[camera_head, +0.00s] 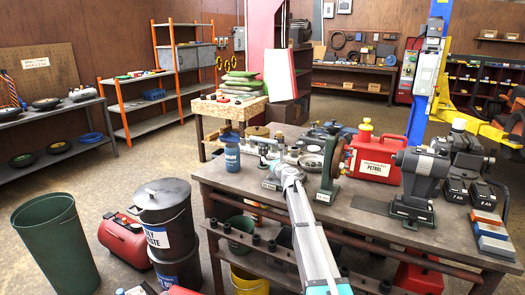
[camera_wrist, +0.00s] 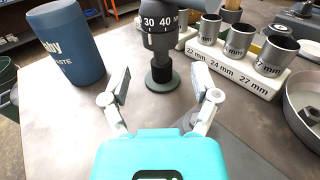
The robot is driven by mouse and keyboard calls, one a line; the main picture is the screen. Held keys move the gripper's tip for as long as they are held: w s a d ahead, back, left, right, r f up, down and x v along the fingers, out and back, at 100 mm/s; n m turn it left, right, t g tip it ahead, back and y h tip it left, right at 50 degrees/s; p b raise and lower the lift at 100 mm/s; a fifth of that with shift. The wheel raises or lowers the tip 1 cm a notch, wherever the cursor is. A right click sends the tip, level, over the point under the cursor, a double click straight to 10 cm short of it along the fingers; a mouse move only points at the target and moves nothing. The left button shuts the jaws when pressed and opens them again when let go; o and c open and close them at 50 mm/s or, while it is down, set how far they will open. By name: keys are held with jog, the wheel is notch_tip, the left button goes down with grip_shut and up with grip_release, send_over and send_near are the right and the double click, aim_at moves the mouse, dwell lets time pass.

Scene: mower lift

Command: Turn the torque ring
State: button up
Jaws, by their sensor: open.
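The torque ring (camera_wrist: 160,20) is a dark ring with white numbers, 30 and 40 showing, at the top middle of the wrist view. It sits on a dark upright post with a round foot on the bench, and its top is cut off by the frame. My gripper (camera_wrist: 160,85) is open, with its two grey fingers apart on either side of the post's lower part. The fingers point towards the post and nothing is between their pads. In the head view my gripper (camera_head: 287,172) is over the bench's near left part; the ring cannot be made out there.
A blue can (camera_wrist: 68,42) stands left of the post.

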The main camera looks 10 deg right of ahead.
aim_at(263, 151)
jog(key=x, duration=1)
jog(key=shift+w, duration=0.35)
jog(key=c, duration=0.9)
